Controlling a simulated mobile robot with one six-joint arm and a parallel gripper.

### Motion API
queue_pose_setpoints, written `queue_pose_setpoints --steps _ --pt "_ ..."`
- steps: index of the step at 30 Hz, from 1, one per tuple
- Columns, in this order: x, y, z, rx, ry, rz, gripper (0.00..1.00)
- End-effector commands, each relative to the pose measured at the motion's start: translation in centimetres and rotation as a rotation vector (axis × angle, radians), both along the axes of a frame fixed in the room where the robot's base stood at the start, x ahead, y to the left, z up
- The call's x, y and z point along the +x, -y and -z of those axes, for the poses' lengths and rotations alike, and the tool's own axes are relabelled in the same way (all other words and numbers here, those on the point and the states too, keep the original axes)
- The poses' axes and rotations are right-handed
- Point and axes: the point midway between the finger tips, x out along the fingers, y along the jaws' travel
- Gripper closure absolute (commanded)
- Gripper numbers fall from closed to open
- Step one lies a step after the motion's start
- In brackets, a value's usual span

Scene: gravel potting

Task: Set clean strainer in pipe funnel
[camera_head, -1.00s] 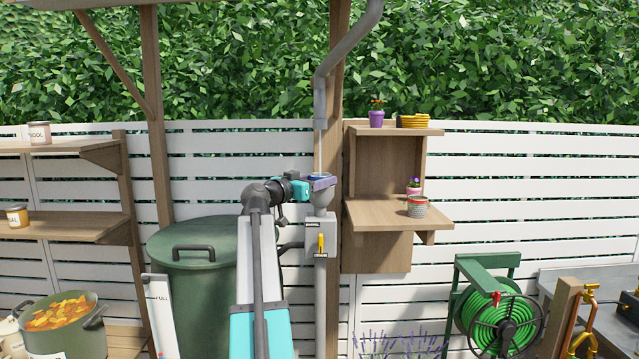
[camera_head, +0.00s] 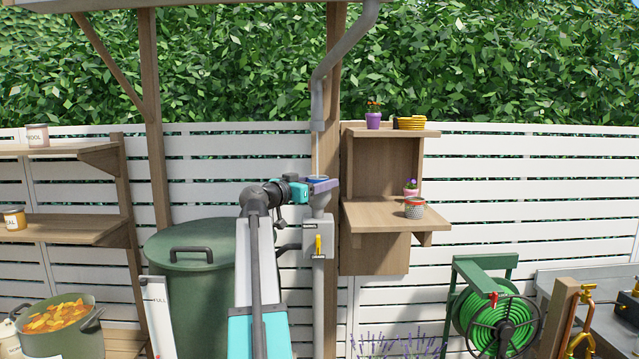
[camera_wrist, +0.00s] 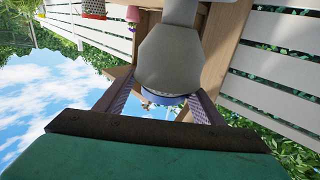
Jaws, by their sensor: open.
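The blue-rimmed strainer (camera_head: 318,178) sits at the mouth of the grey pipe funnel (camera_head: 322,200), below the downspout. In the wrist view its blue rim (camera_wrist: 168,100) shows at the wide end of the grey funnel (camera_wrist: 168,58). It looks seated there, but its mesh and depth are hidden. My gripper (camera_head: 322,184) reaches the funnel mouth from the left. In the wrist view my gripper (camera_wrist: 158,97) is open, with one purple-grey finger on each side of the strainer's rim. I cannot tell whether a finger touches it.
A grey box with a yellow lever (camera_head: 318,245) is on the pipe below the funnel. A wooden shelf unit (camera_head: 375,212) with pots stands close on the right. A green lidded barrel (camera_head: 190,285) stands on the left. The downspout (camera_head: 317,105) hangs above.

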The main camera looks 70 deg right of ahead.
Motion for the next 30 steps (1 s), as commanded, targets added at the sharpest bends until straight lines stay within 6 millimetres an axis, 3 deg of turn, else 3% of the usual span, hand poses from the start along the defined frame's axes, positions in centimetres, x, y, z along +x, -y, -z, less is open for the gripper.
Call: queue_pose_setpoints --steps 1,5,21,30 --pt "0.5 0.0 1.4 0.021 0.002 -0.006 0.33" --pt "0.5 0.0 1.4 0.021 0.002 -0.007 0.33" --pt "0.5 0.1 -0.3 0.018 0.003 -0.009 0.33" --pt "1.6 -3.3 -0.2 0.012 0.006 -0.008 0.33"
